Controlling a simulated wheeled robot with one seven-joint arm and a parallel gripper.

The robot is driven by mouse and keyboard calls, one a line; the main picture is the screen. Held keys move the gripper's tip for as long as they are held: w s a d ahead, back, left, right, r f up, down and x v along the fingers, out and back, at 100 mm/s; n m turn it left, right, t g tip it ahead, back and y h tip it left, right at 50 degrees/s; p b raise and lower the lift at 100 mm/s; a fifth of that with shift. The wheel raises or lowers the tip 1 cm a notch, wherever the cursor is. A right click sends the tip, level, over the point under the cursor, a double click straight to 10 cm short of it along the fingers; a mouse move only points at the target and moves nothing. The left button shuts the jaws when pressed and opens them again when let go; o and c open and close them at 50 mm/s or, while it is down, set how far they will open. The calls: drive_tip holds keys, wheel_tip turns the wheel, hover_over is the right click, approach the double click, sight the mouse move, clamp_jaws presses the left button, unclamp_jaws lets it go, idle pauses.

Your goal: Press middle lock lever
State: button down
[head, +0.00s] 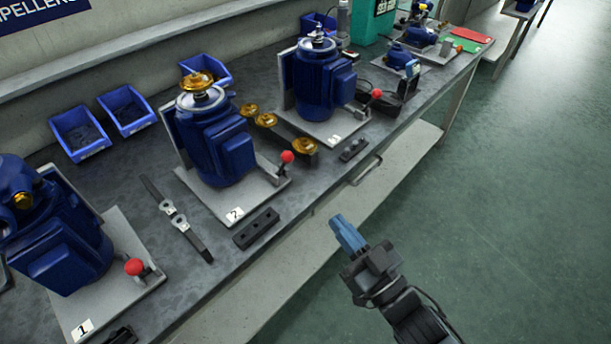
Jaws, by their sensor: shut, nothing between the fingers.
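The middle lock lever has a red ball knob (287,156) and sits at the right front of the light plate marked 2 (215,205). A blue pump motor (213,145) with a brass impeller (196,82) on top stands upright on that plate. My gripper (340,220), with blue fingers, is shut and empty. It is over the floor side of the bench's front edge, below and to the right of the knob in the picture, apart from it. Similar red-knobbed levers show at station 1 (134,267) and station 3 (376,93).
A dark block with holes (256,229) lies at the bench's front edge by plate 2. A strap-like tool (177,217) lies left of it. Several brass impellers (304,146) stand between stations 2 and 3. Blue bins (80,133) line the back. The green floor (500,200) is clear.

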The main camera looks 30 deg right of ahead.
drive_tip(key=p, duration=0.2)
approach(282, 155)
drive_tip(key=x, duration=0.3)
drive_tip(key=d+x, duration=0.1)
drive_tip(key=x, duration=0.1)
drive_tip(key=shift+w+f, duration=0.15)
drive_tip(key=shift+f, duration=0.2)
drive_tip(key=shift+a+r, duration=0.1)
drive_tip(key=p, duration=0.2)
drive_tip(key=r+g+p, duration=0.1)
drive_tip(key=shift+w+a+r+p, duration=0.15)
drive_tip(key=shift+w+p, duration=0.25)
drive_tip(key=shift+w+a+r+p, duration=0.2)
drive_tip(key=shift+w+r+p, duration=0.1)
drive_tip(key=shift+w+p, duration=0.35)
drive_tip(key=shift+w+a+r+p, duration=0.15)
drive_tip(key=shift+w+r+p, duration=0.1)
drive_tip(key=shift+w+p, duration=0.35)
drive_tip(key=shift+w+a+r+p, duration=0.2)
drive_tip(key=shift+w+r+p, duration=0.1)
drive_tip(key=shift+w+p, duration=0.35)
drive_tip(key=shift+w+a+r, duration=0.1)
drive_tip(key=shift+w+a, duration=0.15)
drive_tip(key=shift+w, duration=0.45)
drive_tip(key=shift+w+a+r, duration=0.1)
drive_tip(key=shift+w+a, duration=0.15)
drive_tip(key=shift+w, duration=0.5)
